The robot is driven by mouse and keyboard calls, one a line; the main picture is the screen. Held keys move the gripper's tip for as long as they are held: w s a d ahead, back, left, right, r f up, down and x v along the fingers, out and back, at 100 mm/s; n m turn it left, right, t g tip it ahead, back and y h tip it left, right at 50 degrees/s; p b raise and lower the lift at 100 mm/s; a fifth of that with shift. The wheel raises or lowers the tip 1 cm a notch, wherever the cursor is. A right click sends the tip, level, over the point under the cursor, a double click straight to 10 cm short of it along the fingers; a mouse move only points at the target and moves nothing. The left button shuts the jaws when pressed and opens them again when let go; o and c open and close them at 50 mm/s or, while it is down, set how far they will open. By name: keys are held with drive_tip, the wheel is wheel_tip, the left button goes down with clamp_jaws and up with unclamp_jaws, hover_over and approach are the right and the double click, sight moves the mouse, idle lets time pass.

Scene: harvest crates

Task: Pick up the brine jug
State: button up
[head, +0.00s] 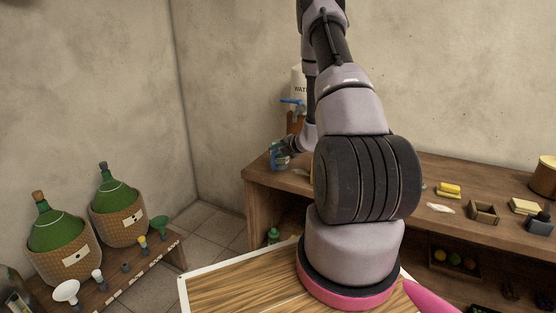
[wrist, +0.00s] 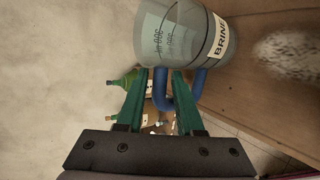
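The brine jug (wrist: 180,38) is a translucent grey vessel with a pale label reading "BRINE" and a blue handle (wrist: 162,92). In the wrist view it is at the top, with the handle towards me. My gripper (wrist: 161,72) has green fingers, one on each side of a bar of the handle. Narrow gaps seem to show between the bar and the fingers, so it looks open around the handle. In the head view my gripper (head: 281,153) is small and far, at the left end of the bench, and the jug is largely hidden there.
The wooden bench (head: 262,181) holds yellow blocks (head: 448,190), a small box (head: 484,212) and a dark bottle (head: 538,224) at right. A white water container (head: 298,83) with a blue tap stands behind. Green demijohns (head: 56,229) in baskets stand at left. My arm hides the middle.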

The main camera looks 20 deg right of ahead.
drive_tip(key=shift+w+f, duration=0.15)
drive_tip(key=shift+w, duration=0.05)
clamp_jaws()
